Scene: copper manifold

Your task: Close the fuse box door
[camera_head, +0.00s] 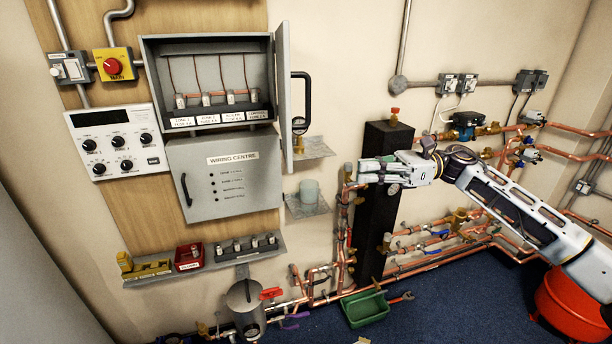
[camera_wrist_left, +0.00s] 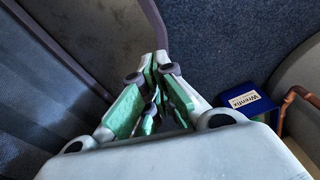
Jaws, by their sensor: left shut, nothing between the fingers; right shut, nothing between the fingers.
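The fuse box (camera_head: 218,62) is a grey wall box in the head view, with several fuses and white labels inside. Its door (camera_head: 285,90) stands open, hinged on the right side and swung out from the wall, with a black handle (camera_head: 307,98) on it. My right gripper (camera_head: 362,172) is shut and empty, to the right of and below the door, in front of a black column and apart from the door. My left gripper (camera_wrist_left: 157,65) shows only in the left wrist view, shut and empty, above the blue floor.
The wiring centre panel (camera_head: 226,180) is below the fuse box. Small ledges (camera_head: 306,205) carry a cup and a brass part by the door. Copper pipes (camera_head: 420,250) run along the wall. A green tray (camera_head: 365,308) and red bucket (camera_head: 574,305) are low down. A blue box (camera_wrist_left: 245,105) is near my left gripper.

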